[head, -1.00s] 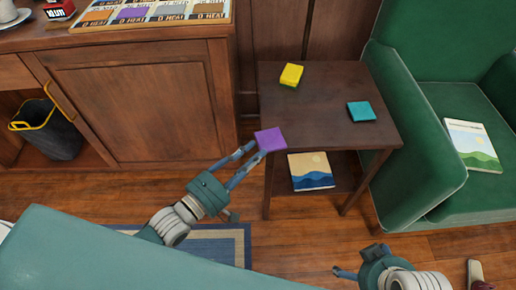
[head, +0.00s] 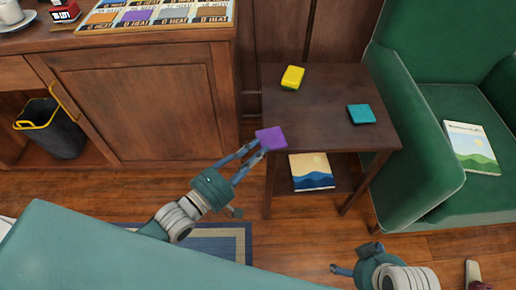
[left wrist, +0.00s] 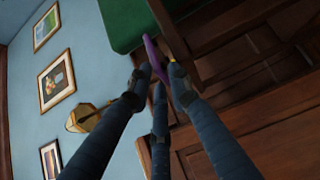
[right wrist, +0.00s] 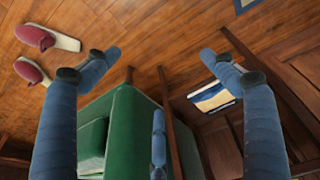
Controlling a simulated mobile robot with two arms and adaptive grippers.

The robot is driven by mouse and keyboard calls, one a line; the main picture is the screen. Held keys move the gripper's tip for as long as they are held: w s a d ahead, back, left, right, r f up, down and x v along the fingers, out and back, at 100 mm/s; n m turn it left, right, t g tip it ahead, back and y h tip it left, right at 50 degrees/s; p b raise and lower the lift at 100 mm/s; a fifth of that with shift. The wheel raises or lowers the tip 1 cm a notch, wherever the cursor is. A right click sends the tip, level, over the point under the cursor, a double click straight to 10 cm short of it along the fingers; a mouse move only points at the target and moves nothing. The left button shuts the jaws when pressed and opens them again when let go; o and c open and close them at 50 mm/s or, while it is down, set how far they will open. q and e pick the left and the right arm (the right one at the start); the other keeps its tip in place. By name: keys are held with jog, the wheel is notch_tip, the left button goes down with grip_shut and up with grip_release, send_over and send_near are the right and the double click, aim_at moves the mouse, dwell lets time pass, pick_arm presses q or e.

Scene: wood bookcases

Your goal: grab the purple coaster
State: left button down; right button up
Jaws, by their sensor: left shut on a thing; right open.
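The purple coaster (head: 271,138) is a thin square at the tips of my left gripper (head: 256,149), beside the left edge of the small side table. In the left wrist view my left gripper (left wrist: 160,75) is shut on the coaster (left wrist: 155,58), which shows nearly edge-on between the fingers. My right gripper (head: 352,262) is low at the front, below the side table. In the right wrist view the right gripper (right wrist: 155,75) has its fingers spread wide, with nothing between them.
A green armchair (head: 420,170) stands at right, a wood cabinet (head: 140,105) at left with a dark bin (head: 55,130).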

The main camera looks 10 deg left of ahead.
pick_arm(q)
jog(key=shift+r, duration=0.6)
pick_arm(e)
jog(key=shift+w+f, duration=0.2)
jog(key=shift+f, duration=0.25)
jog(key=shift+f, duration=0.1)
jog(key=s+f+g+p, duration=0.1)
jog(key=s+f+p, duration=0.2)
jog(key=f, duration=0.7)
jog(key=s+f+p, duration=0.4)
jog(key=f, duration=0.6)
pick_arm(q)
jog(key=s+a+r+p, duration=0.1)
jog(key=s+a+r, duration=0.1)
jog(key=s, duration=0.4)
jog(key=s+a+r+p, duration=0.1)
jog(key=s+a+r, duration=0.2)
jog(key=s, duration=0.3)
jog(key=shift+s+a, duration=0.15)
jog(key=shift+a, duration=0.75)
pick_arm(e)
jog(key=s+d+f+g, duration=0.1)
jog(key=s+d+f, duration=0.1)
jog(key=s+f, duration=0.3)
jog(key=s, duration=0.3)
jog(key=shift+f, duration=0.15)
